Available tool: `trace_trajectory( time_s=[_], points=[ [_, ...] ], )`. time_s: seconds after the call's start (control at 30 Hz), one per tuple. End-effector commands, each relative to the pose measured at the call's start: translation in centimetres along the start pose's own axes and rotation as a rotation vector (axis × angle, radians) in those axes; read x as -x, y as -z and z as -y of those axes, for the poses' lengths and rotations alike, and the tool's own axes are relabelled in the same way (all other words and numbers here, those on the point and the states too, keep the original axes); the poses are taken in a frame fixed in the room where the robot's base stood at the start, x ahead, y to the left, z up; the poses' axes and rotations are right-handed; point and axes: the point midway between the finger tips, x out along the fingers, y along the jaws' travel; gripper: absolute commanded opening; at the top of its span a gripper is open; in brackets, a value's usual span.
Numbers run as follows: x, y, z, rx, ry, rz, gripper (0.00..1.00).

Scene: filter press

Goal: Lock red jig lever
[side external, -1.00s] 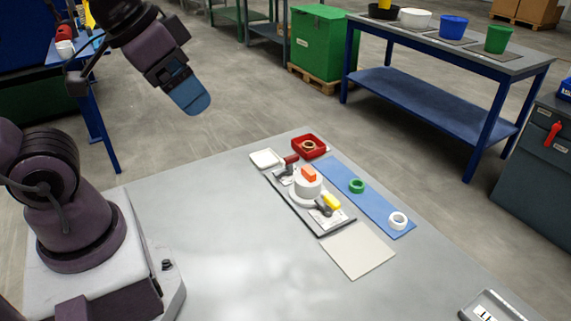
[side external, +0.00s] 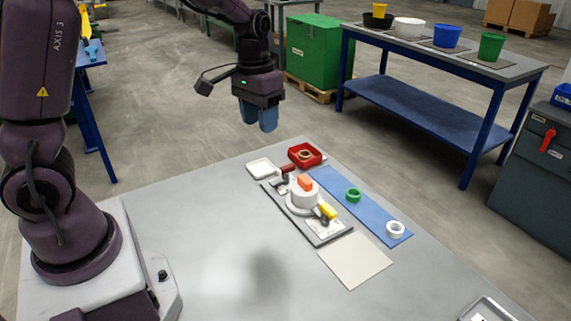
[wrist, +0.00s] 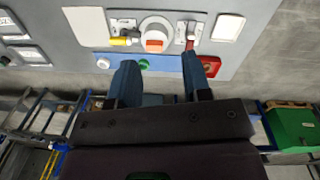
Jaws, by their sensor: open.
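The red jig lever (side external: 286,169) sits at the far left end of the dark-edged jig plate (side external: 331,238). It also shows in the wrist view (wrist: 190,44), near the tip of one finger. A yellow lever (side external: 328,211) is at the plate's other end. Between them a white round part (side external: 303,197) carries an orange-red block (side external: 305,183). My gripper (side external: 259,118) is above and behind the red lever, fingers pointing down, apart from everything. In the wrist view my gripper (wrist: 159,78) has its fingers spread with nothing between them. I cannot tell whether the red lever is locked.
A red tray (side external: 318,158) with a ring and a white tray (side external: 262,169) flank the jig's far end. A blue strip (side external: 374,213) holds a green ring (side external: 353,195) and a white ring (side external: 396,230). A beige mat (side external: 355,262) lies in front. The table's left is clear.

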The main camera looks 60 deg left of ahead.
Motion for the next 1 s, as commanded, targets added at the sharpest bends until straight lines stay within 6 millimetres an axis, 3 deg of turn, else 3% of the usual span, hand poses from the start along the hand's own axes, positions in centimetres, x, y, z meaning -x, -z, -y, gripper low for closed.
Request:
trace_trajectory(
  time_s=[0.1,0.23,0.33,0.43,0.67,1.0],
  points=[
    [-3.4,3.5,2.2,-0.002,0.032,0.049,0.45],
    [-6.1,6.7,4.1,-0.037,0.063,0.064,0.45],
    [-7.0,9.0,5.0,-0.087,0.077,0.05,0.45],
    [-5.5,11.0,4.9,-0.149,0.072,-0.004,0.45],
    [-6.7,10.9,4.7,-0.208,0.059,0.003,0.45],
    [-13.6,10.8,5.1,-0.205,0.06,0.006,0.45]
  ],
)
